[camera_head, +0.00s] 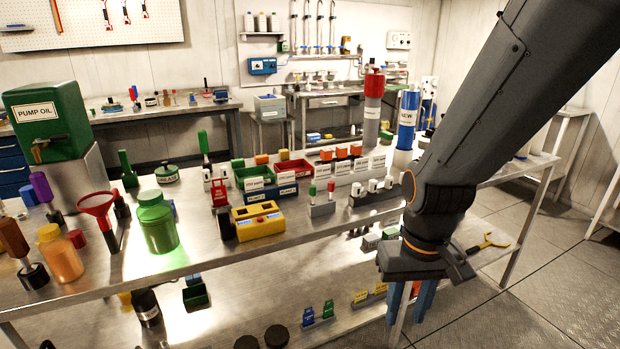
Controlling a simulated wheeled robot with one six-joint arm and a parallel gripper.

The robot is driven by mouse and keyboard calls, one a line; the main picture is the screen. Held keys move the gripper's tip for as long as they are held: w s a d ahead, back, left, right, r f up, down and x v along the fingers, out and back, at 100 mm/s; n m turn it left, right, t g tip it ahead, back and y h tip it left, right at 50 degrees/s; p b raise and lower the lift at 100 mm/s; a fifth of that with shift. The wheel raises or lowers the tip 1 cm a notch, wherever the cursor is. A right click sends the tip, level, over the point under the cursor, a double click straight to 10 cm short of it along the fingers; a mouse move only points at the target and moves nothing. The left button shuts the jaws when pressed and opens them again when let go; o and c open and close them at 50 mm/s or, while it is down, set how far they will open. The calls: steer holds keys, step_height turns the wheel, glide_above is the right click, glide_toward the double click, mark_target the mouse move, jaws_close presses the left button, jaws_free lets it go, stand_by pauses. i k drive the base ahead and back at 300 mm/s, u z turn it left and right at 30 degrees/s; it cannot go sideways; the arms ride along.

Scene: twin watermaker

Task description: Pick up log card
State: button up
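I cannot single out a log card for certain. Several small white labelled plates (344,169) stand on the steel bench, in front of orange-topped items, and their print is too small to read surely. My gripper (410,304) hangs at the bench's front right edge, to the right of and nearer than these plates. Its two blue fingers point down with a gap between them, and I see nothing held. My arm hides part of the bench's right side.
The steel bench (330,239) is crowded. Tall red-grey (373,108) and blue-white cylinders (407,120) stand at back right. Floor (550,290) at right is clear.

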mark_target(284, 178)
steer(key=u, duration=1.9)
steer(key=i, duration=0.7)
steer(key=z, duration=1.55)
